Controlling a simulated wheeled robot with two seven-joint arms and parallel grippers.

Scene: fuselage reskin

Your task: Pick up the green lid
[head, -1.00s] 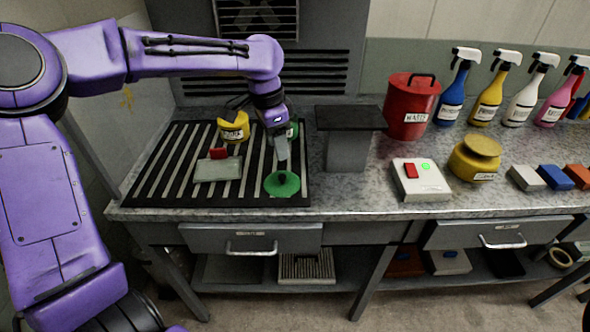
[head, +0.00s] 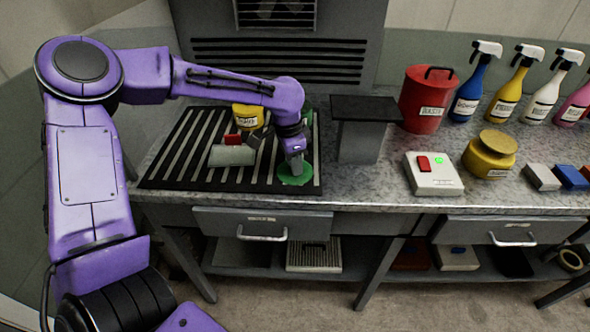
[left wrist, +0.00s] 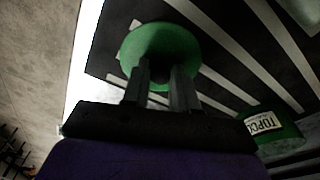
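The green lid (head: 296,181) is a round disc with a dark knob, lying on the black-and-grey striped mat (head: 165,170) near its front right corner. My left gripper (head: 296,166) points down at it. In the left wrist view the green lid (left wrist: 150,38) lies under the tips, and the two fingers (left wrist: 162,72) stand apart on either side of the knob. Whether they press on the knob is too dark to tell. A green tin (head: 308,114), partly hidden behind my wrist, shows its label in the left wrist view (left wrist: 285,138). My right gripper is out of view.
On the mat are a yellow tin (head: 248,118) and a grey block with a red piece (head: 232,155). A dark-topped grey stand (head: 364,109) rises just right of the mat.

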